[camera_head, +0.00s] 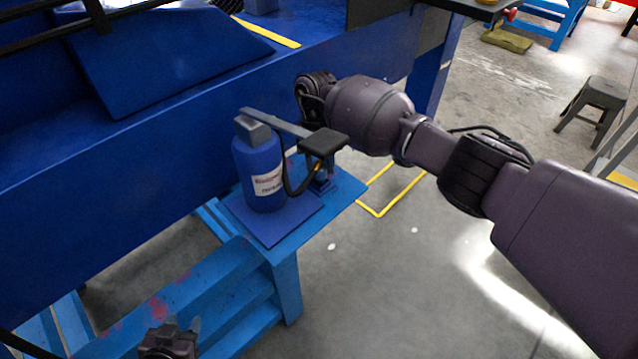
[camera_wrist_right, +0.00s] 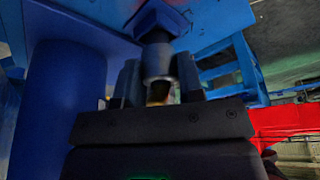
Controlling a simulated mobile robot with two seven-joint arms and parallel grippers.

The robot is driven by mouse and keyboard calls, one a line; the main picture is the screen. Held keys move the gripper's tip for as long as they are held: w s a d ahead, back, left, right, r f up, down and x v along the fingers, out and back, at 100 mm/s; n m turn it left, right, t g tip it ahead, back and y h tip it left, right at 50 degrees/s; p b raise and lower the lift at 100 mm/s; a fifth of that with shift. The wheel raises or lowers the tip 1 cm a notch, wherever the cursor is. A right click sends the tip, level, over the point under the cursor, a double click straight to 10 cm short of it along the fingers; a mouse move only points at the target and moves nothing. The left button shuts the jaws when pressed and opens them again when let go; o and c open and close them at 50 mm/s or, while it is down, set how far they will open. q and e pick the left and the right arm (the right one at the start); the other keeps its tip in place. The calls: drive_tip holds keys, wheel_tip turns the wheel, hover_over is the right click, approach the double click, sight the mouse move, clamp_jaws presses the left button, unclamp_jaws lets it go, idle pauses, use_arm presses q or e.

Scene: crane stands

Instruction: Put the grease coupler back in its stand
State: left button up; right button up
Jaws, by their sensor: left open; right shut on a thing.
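The grease coupler (camera_wrist_right: 158,62) is a grey metal cylinder with a brass-coloured end, held between the two fingers of my right gripper (camera_wrist_right: 160,78). Its dark tip points at the dark blue stand (camera_wrist_right: 160,20), which also shows in the head view (camera_head: 321,186) as a small post on the platform. The tip overlaps the stand; I cannot tell whether it is seated or just above it. My left gripper (camera_head: 170,341) is open and empty at the bottom left.
A blue grease pump (camera_head: 259,168) with a white label, a grey lever (camera_head: 275,121) and a black hose (camera_head: 286,176) stands beside the stand on a blue platform (camera_head: 345,190). A large blue beam (camera_head: 130,180) runs close behind. Open floor (camera_head: 380,270) lies to the right.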

drive_tip(key=shift+f, duration=0.3)
drive_tip(key=shift+f+b, duration=0.3)
drive_tip(key=o, duration=1.1)
use_arm(q)
drive_tip(key=shift+f, duration=0.3)
drive_tip(key=shift+w, duration=0.15)
drive_tip(key=shift+r, duration=0.1)
use_arm(e)
drive_tip(key=shift+r, duration=0.2)
